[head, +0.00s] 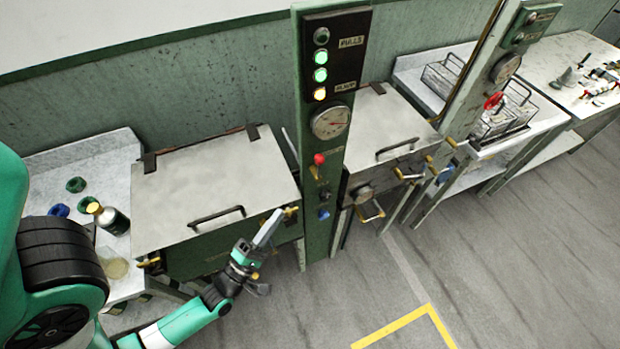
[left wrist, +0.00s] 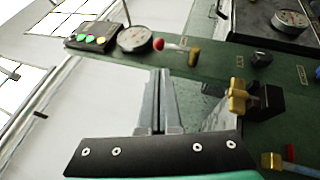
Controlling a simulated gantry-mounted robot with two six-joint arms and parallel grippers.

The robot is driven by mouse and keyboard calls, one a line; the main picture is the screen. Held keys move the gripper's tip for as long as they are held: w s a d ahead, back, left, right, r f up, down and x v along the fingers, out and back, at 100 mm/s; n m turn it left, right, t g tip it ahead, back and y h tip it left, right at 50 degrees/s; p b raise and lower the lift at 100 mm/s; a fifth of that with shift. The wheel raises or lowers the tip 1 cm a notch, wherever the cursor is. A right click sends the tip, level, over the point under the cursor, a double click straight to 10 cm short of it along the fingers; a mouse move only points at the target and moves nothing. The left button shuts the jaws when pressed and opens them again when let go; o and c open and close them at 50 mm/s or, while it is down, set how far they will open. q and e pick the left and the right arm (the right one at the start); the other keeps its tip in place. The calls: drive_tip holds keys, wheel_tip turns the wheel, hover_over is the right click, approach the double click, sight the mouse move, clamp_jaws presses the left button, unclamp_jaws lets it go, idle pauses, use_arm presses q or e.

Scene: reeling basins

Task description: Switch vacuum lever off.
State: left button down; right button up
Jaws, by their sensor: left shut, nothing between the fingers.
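A small lever with a red knob (head: 319,159) is on the front of the green column, below the round gauge. In the left wrist view the red knob (left wrist: 159,44) lies just beyond my fingertips, with a brass-coloured piece beside it. Labels near it are too small to read, so I cannot tell surely that it is the vacuum lever. My left gripper (head: 275,217) is shut and empty, below and left of the knob, in front of the left basin. Its fingers are together in the left wrist view (left wrist: 159,73), apart from the knob. My right gripper is not in view.
A brass valve handle (head: 291,211) at the left basin's corner is close to my fingertips. A blue knob (head: 324,214) is lower on the column. The closed basin lid (head: 215,185) is left; a bottle (head: 108,217) stands on the side counter. The floor in front is clear.

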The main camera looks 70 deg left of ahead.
use_arm(q)
drive_tip(key=shift+w+r, duration=0.1)
drive_tip(key=p+x, duration=0.2)
drive_tip(key=x, duration=1.2)
